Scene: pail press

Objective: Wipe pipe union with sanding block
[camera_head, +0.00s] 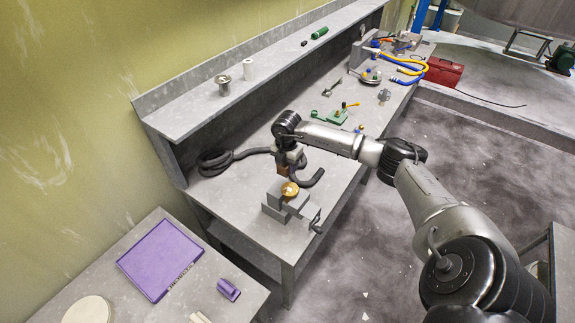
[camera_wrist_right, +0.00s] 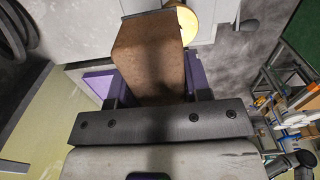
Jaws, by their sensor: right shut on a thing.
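The pipe union (camera_head: 290,189) is a round brass-coloured piece held in the grey vise (camera_head: 275,207) at the near end of the workbench. My right gripper (camera_head: 285,160) is just behind and above it, pointing down. It is shut on the sanding block (camera_head: 283,169), a brown block. In the right wrist view the sanding block (camera_wrist_right: 148,60) fills the middle between the fingers, and the pipe union (camera_wrist_right: 182,32) shows right beside its far end, partly hidden by it. I cannot tell whether they touch. My left gripper is not in view.
A dark hose (camera_head: 216,162) lies on the workbench behind the vise. A green tool (camera_head: 329,117) and other tools lie farther along. A nearer table carries a purple tray (camera_head: 160,260) and a purple holder (camera_head: 228,289). Open floor lies right of the bench.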

